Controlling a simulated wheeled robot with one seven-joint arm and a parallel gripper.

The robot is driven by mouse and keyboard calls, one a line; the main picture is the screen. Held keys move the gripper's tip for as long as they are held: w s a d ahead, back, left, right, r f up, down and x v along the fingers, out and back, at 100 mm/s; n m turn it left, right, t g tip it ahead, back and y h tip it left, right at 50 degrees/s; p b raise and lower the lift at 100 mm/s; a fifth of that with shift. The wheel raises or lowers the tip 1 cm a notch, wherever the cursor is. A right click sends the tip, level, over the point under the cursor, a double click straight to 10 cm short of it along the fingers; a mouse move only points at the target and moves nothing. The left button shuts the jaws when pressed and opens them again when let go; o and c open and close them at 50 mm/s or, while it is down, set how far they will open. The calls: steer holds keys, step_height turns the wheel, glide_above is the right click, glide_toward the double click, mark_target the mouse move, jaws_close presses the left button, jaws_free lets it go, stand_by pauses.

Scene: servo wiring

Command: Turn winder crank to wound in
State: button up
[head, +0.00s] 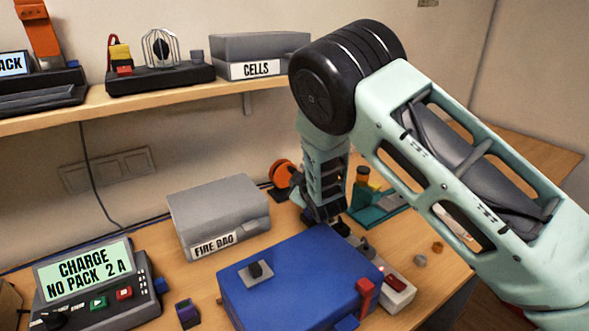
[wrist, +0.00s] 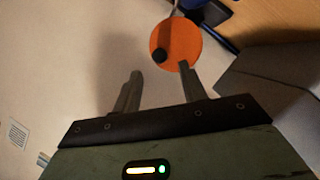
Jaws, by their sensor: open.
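The winder shows in the wrist view as an orange disc (wrist: 182,38) with a small black crank knob (wrist: 159,56) near its lower left edge. My gripper (wrist: 160,68) is open and empty, its two fingers pointing at the disc. The knob appears roughly between the fingertips in the picture; whether it lies between them in depth I cannot tell. In the head view the orange winder disc (head: 283,174) stands at the back of the bench, just left of my wrist. My arm hides part of the winder, and the fingers are hard to make out there.
A grey fire bag box (head: 218,213) stands left of the winder. A blue case (head: 300,275) lies in front. A teal stand (head: 375,208) is to the right. The charger (head: 95,285) sits front left. A shelf (head: 170,105) with a cells box (head: 262,55) hangs above.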

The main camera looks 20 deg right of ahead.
mark_target(286, 176)
steer(key=shift+p+x, duration=0.5)
steer(key=shift+x, duration=2.15)
jaws_close()
